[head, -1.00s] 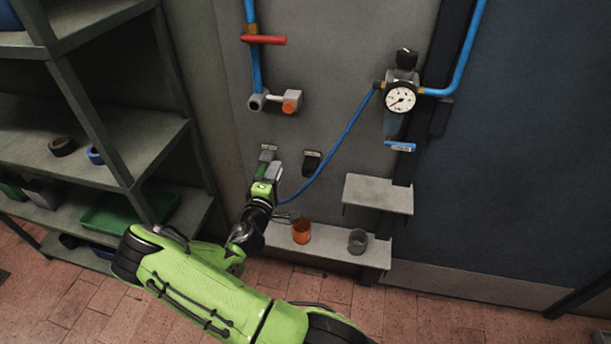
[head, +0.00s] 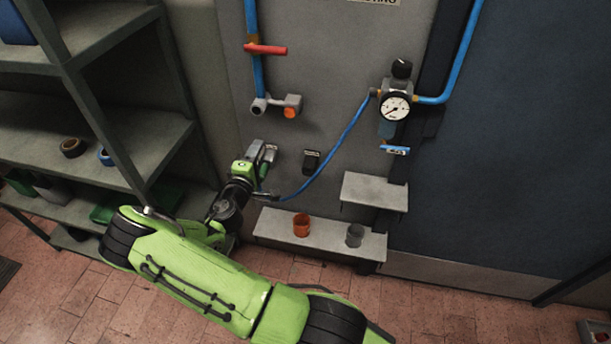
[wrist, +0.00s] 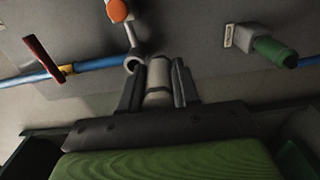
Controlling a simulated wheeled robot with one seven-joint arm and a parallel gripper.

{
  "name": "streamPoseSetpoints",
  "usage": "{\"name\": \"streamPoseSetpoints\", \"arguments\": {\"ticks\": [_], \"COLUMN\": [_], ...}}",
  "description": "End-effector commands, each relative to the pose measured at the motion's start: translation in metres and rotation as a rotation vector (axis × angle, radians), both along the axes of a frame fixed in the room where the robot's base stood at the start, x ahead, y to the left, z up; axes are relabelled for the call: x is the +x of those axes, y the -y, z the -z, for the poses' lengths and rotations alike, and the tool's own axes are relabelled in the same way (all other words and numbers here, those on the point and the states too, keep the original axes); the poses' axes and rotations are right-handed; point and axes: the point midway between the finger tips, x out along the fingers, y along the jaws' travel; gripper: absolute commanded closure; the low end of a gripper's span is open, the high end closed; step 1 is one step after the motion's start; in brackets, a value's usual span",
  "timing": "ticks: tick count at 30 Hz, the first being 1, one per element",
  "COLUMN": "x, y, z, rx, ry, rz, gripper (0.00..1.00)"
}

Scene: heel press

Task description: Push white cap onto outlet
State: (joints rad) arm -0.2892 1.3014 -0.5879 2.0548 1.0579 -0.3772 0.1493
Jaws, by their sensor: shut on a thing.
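My gripper (wrist: 158,88) is shut on the white cap (wrist: 158,78), a pale cylinder held between the two dark fingers. In the wrist view the grey outlet fitting's open end (wrist: 134,63) appears just beyond the cap, a little to its left. I cannot tell the gap between them. In the head view the outlet (head: 258,107) is on the wall panel, with an orange knob (head: 290,112) beside it. My gripper (head: 263,152) is below the outlet there; the cap is hard to make out behind the fingers.
A blue pipe with a red lever (head: 266,49) runs above the outlet. A wall shelf (head: 270,226) holds an orange cup (head: 301,224) and a grey cup (head: 355,235). Shelving stands left.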

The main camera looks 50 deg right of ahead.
Motion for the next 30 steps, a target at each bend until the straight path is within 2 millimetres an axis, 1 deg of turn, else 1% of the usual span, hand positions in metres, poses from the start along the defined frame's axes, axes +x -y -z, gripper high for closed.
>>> {"name": "streamPoseSetpoints", "arguments": {"ticks": [1,19,23,30], "x": [0.003,0.029,0.032,0.032], "y": [-0.001,-0.013,-0.014,-0.014], "z": [-0.007,-0.053,-0.058,-0.056], "rx": [0.001,0.000,0.000,0.000], "ry": [0.002,0.002,0.000,0.000], "rz": [-0.001,0.000,0.000,0.000], "gripper": [1.00,1.00,1.00,1.00]}}
